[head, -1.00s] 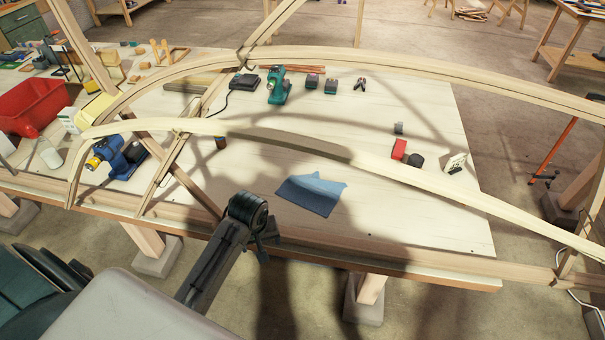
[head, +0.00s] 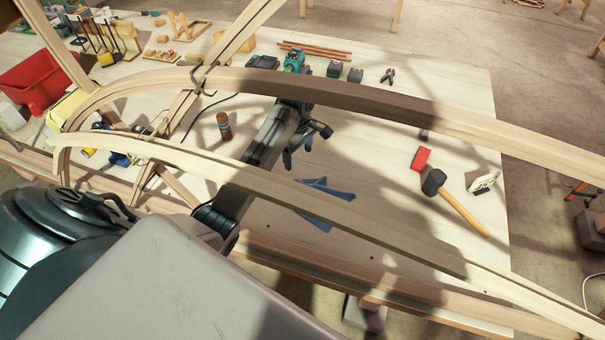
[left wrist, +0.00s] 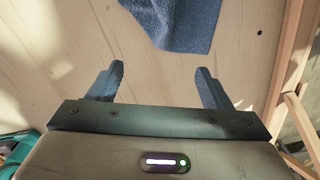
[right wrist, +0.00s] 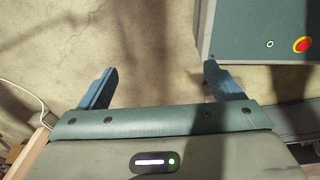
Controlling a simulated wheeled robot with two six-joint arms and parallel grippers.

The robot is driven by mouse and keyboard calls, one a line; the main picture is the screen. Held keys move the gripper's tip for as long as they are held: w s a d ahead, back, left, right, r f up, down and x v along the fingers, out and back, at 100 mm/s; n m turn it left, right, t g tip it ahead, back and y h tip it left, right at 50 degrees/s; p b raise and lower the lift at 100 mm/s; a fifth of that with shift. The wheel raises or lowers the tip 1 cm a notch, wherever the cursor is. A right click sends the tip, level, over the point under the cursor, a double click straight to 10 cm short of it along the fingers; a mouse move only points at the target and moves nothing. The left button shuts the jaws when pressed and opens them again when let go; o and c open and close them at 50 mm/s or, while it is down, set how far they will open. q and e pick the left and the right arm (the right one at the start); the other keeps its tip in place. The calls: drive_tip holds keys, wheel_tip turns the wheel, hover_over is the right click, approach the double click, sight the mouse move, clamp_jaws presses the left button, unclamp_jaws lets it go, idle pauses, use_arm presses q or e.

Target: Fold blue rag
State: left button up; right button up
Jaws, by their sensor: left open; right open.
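The blue rag (head: 318,217) lies crumpled on the pale table, partly hidden behind the near bent lath in the head view. It also shows at the top of the left wrist view (left wrist: 178,22), just beyond the fingertips. My left gripper (head: 297,152) is over the table behind the near lath, up and left of the rag. In the left wrist view its fingers (left wrist: 160,80) are apart with bare table between them. My right gripper (right wrist: 155,78) is open and empty over the concrete floor; it does not show in the head view.
The near bent lath (head: 400,240) and far bent lath (head: 380,93) arch across the table. A mallet (head: 455,200), red block (head: 421,159) and brown cylinder (head: 224,126) stand or lie on it. A red bin (head: 35,80) is at the left. Clear tabletop lies right of the rag.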

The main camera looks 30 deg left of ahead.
use_arm(q)
drive_tip(key=f, duration=0.2)
drive_tip(key=s+f, duration=0.1)
drive_tip(key=f, duration=0.1)
drive_tip(key=shift+s+d, duration=0.1)
drive_tip(key=shift+s, duration=0.1)
hover_over(297, 185)
wheel_tip(297, 185, down, 4)
drive_tip(key=shift+w+f+b, duration=0.15)
drive_tip(key=shift+b, duration=0.25)
drive_tip(key=shift+f, duration=0.35)
use_arm(e)
drive_tip(key=s, duration=0.1)
drive_tip(key=s+f, duration=0.1)
drive_tip(key=s, duration=0.1)
drive_tip(key=shift+s, duration=0.15)
use_arm(q)
drive_tip(key=shift+f, duration=0.9)
clamp_jaws()
use_arm(e)
drive_tip(key=shift+w, duration=0.35)
